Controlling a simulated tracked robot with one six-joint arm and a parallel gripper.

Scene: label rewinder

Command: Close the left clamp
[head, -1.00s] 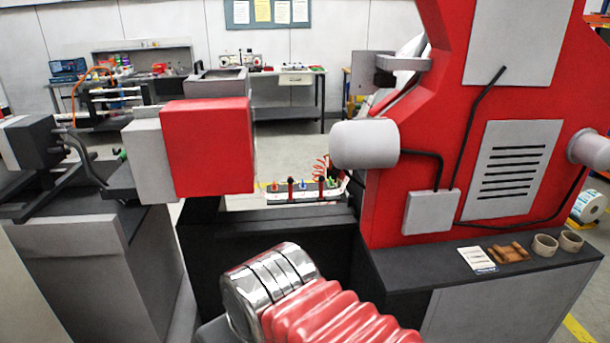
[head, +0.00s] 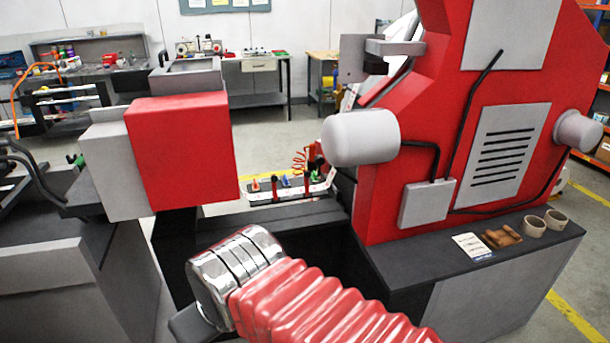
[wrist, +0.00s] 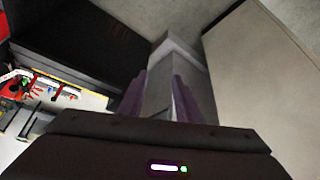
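A small panel (head: 290,193) with two upright red-and-black levers stands beyond the dark gap between the machine halves in the head view. The left lever (head: 276,190) and right lever (head: 306,187) look like clamp handles, but their exact state is too small to tell. The panel also shows at the far left of the wrist view (wrist: 50,88), sideways. My gripper (wrist: 160,90) shows purple fingers set apart, with a grey surface seen between them and nothing clearly held. It is well away from the panel.
A red block (head: 182,150) juts out at left of the gap. The red machine body (head: 420,130) with a white roller (head: 361,137) stands at right. Rings (head: 546,223) and a card lie on its dark ledge. A dark wall and pale panel (wrist: 262,75) are near my gripper.

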